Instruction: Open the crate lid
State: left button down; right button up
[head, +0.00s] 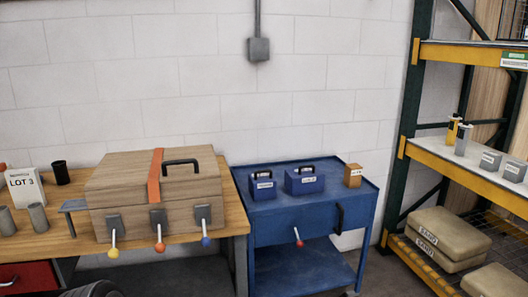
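The wooden crate (138,216) stands on the workbench at the left in the head view. Its lid (130,186) looks closed, with a black handle (181,163) on top and an orange strap (155,175) over it. Three grey latches sit on the front, with levers ending in a yellow knob (113,253), a red knob (160,247) and a blue knob (206,241). The levers hang downward. Neither of my grippers can be made out in this view.
A wooden workbench (236,219) carries a LOT 3 sign (25,186), a black cup (61,172) and grey cylinders (38,217). A blue cart (290,224) with two blue boxes stands right of it. A shelf rack (451,159) with sandbags (447,237) is at the far right.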

aim_at(160, 174)
jog(key=i+j+u, duration=0.25)
jog(key=i+j, duration=0.15)
jog(key=i+j+u, duration=0.25)
jog(key=i, duration=0.4)
